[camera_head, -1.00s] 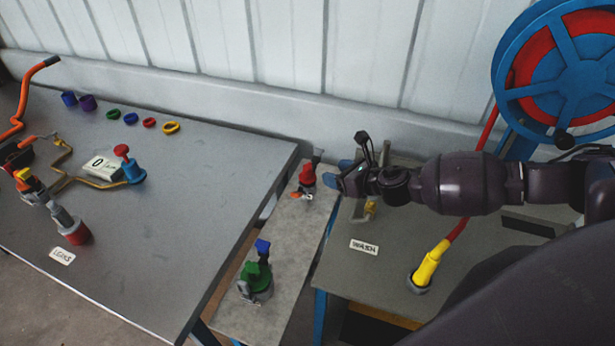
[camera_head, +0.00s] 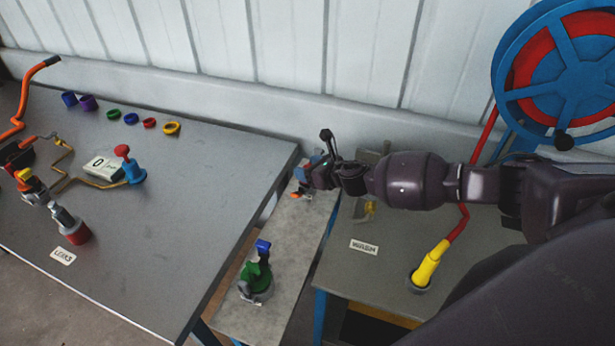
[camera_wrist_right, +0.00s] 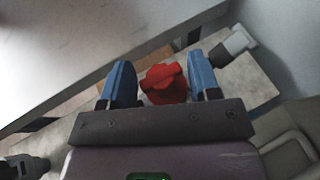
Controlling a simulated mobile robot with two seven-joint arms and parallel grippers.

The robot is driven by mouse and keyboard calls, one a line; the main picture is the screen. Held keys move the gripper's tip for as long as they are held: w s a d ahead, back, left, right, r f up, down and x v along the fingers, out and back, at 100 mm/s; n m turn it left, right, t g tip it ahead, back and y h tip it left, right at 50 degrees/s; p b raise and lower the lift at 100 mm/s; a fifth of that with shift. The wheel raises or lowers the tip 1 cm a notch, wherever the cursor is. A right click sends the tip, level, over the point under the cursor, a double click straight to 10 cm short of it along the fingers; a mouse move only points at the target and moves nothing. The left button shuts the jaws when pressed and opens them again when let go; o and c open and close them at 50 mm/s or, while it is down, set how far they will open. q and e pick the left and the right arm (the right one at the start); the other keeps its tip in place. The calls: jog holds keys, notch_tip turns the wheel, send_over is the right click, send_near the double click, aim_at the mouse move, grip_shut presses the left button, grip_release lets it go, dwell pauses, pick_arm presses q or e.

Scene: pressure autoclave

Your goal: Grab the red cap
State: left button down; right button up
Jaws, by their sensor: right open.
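The red cap (camera_wrist_right: 164,84) shows in the right wrist view between the two blue fingers of my right gripper (camera_wrist_right: 162,82). The fingers are open, with a gap visible on the left side; the right finger is close to the cap, and I cannot tell whether it touches. In the head view my right gripper (camera_head: 308,174) is over the far end of the narrow grey shelf (camera_head: 301,222) and hides most of the cap. My left gripper is not in view.
A green-capped fitting with a blue top (camera_head: 257,277) stands at the near end of the shelf. The large grey table (camera_head: 190,200) is at left, with several coloured rings at its back. A hose reel (camera_head: 560,70) and the wash table (camera_head: 365,285) are at right.

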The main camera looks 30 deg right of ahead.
jog(key=shift+w+f, duration=0.1)
jog(key=shift+w, duration=0.1)
jog(key=c, duration=1)
jog(key=shift+c, duration=0.2)
